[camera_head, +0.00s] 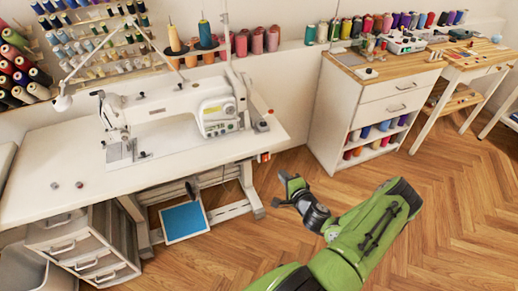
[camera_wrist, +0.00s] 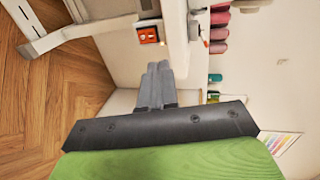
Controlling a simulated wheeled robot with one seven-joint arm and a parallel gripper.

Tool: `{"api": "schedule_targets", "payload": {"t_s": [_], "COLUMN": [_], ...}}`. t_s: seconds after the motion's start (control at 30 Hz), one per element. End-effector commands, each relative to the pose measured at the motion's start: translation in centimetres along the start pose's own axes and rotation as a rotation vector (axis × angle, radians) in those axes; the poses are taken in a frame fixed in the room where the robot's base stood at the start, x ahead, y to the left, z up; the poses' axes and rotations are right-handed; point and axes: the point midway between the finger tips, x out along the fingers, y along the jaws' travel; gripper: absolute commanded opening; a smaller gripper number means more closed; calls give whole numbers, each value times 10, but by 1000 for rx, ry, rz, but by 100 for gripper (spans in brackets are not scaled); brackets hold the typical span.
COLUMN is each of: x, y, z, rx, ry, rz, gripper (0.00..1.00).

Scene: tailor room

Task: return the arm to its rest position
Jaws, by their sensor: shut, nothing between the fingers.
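My green arm reaches in from the bottom of the head view, bent, over the wooden floor to the right of the sewing table. My gripper (camera_wrist: 158,68) shows in the wrist view with its two grey fingers together and nothing between them. In the head view the end of my arm is in front of the gap between the sewing table (camera_head: 60,193) and the white cabinet (camera_head: 335,133). My gripper touches nothing that I can see.
A white sewing machine (camera_head: 170,108) stands on the sewing table. A drawer unit (camera_head: 85,250) is below it, and a blue panel (camera_head: 184,220) is near the floor. Thread spools line the wall ledge. Bare floor (camera_head: 455,215) lies to the right.

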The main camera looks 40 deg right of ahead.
Motion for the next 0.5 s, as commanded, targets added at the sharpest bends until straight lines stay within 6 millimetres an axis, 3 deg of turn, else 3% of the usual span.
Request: {"api": "schedule_targets", "payload": {"t_s": [0.17,0.27,0.37,0.5], "x": [0,2,8,-1], "y": [0,-10,-44,-94], "z": [0,9,44,121], "rx": [0,-41,-190,-489], "ry": [0,-44,-204,-527], "rz": [0,-1,3,47], "gripper": [0,0,0,0]}}
